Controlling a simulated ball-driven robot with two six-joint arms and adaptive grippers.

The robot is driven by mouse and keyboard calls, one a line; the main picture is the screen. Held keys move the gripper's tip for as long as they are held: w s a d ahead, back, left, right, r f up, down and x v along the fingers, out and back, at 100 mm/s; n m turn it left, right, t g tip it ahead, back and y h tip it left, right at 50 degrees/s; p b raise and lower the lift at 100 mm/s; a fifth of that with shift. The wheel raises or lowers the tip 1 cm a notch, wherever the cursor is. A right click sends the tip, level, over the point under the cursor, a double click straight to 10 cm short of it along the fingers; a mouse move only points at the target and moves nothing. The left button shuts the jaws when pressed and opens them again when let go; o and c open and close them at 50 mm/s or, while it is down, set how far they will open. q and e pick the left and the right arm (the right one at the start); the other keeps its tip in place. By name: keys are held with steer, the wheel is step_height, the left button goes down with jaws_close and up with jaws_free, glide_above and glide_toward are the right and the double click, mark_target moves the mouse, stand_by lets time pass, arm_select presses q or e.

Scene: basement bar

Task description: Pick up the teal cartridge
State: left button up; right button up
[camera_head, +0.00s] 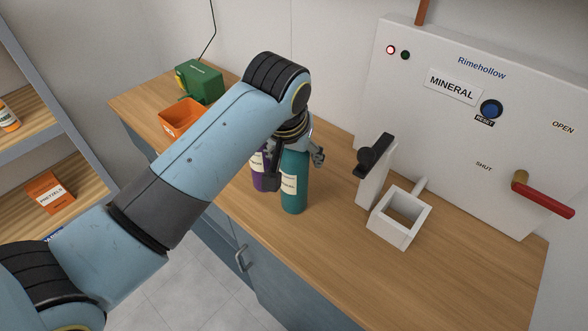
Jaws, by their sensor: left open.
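The teal cartridge (294,186) stands upright on the wooden counter (270,229), with a pale label partly visible on its side. My left gripper (297,160) is open at the top of the teal cartridge, with a finger showing on either side of it. The wrist and gripper hide the cartridge's top, and I cannot tell whether the fingers touch it. A purple cartridge (259,180) stands just left of the teal one, partly hidden by my gripper. My right gripper is not in view.
A white panel labelled Rimehollow (450,120) stands right, with a red lever (545,200). In front are a black-topped lever (373,160) and a square white holder (400,222). An orange bin (180,114) and green box (202,82) sit back left. The counter's front right is clear.

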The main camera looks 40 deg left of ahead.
arm_select(q)
jaws_close()
stand_by(0.4)
